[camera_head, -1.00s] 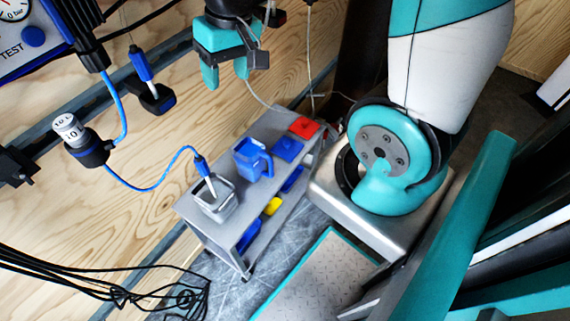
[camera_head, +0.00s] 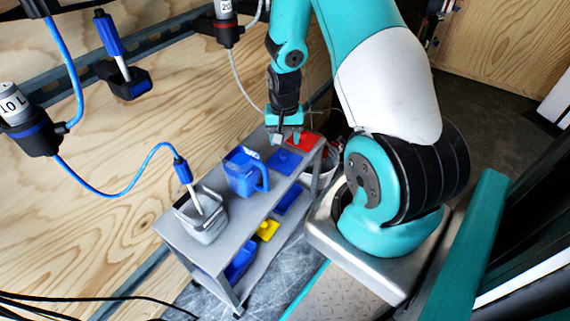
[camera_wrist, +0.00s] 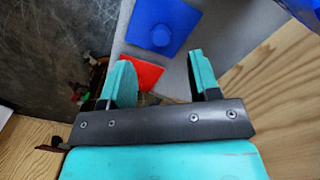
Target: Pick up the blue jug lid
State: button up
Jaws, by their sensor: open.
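The blue jug lid (camera_head: 285,161) lies flat on the top shelf of the grey cart, between the blue jug (camera_head: 244,172) and the red lid (camera_head: 303,141). In the wrist view the blue lid (camera_wrist: 162,27) is a flat square with a round knob, beyond the fingertips. My gripper (camera_head: 286,138) is open and empty, above the far end of the cart near the red lid. In the wrist view its two teal fingers (camera_wrist: 160,70) stand apart, with part of the red lid (camera_wrist: 146,72) showing between and beside them.
The grey cart (camera_head: 234,236) carries a grey container (camera_head: 203,222) with a hose nozzle in it. The lower shelf holds a yellow lid (camera_head: 267,229) and several blue items. A wooden wall with hanging hoses runs along the left. A bucket stands by the cart's far end.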

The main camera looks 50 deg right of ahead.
aim_at(284, 154)
notch_tip(284, 154, down, 8)
jog(key=shift+w+d+r+b, duration=0.15)
jog(key=shift+b, duration=1.1)
jog(key=shift+c, duration=0.4)
jog(key=c, duration=0.9)
